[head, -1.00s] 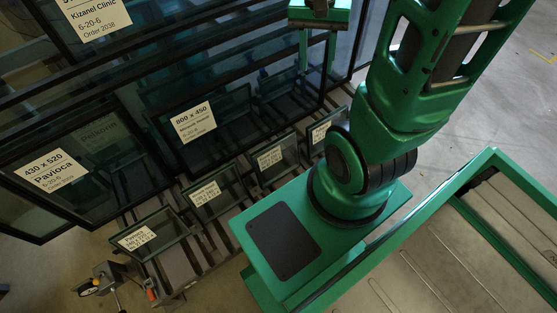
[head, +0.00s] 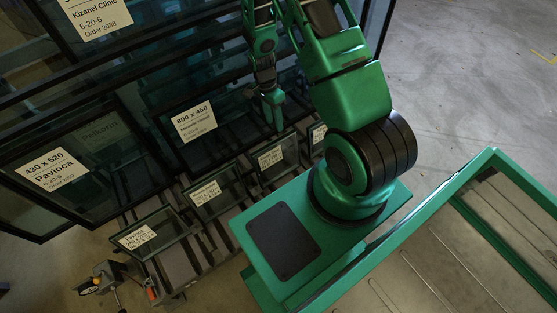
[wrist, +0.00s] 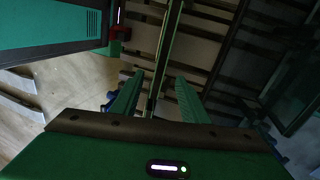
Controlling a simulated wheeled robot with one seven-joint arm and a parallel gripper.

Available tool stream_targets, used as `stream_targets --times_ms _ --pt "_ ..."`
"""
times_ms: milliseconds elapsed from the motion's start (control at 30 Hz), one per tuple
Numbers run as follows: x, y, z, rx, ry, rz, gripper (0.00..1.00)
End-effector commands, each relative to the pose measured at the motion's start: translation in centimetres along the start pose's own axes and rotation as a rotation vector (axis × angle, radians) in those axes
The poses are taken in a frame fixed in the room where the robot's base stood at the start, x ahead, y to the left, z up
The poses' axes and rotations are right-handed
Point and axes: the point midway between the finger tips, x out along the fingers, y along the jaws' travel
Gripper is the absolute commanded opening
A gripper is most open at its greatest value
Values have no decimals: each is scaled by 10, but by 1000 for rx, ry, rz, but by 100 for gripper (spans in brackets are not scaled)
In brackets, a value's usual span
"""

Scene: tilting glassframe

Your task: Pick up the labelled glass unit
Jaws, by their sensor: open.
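Several framed glass units with white labels stand in a rack. In the head view a front row of small ones shows: one at the near left (head: 165,237), one in the middle (head: 233,192), one further back (head: 292,150) and one partly hidden behind my arm. My gripper (head: 273,122) points down just above the top edge of the third small unit. In the wrist view my gripper (wrist: 158,82) is open, and the thin upright edge of a glass unit (wrist: 167,45) runs between its two fingers. I cannot tell whether the fingers touch it. The labels' small print is unreadable.
Dark rack slats (head: 180,265) lie under the small units. The floor at the right (head: 450,80) is clear.

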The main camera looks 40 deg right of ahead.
Motion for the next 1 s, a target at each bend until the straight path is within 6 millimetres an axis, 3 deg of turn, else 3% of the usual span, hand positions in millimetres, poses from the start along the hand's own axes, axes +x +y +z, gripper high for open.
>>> stream_targets --times_ms 33,133,600,867,1000 --pt "16 -1 4 20 -5 11 41" --pt "36 -4 10 54 -12 14 41" --pt "96 -4 15 83 -17 19 41" --pt "112 -4 16 82 -17 18 41" --pt "130 -4 18 82 -17 19 41"
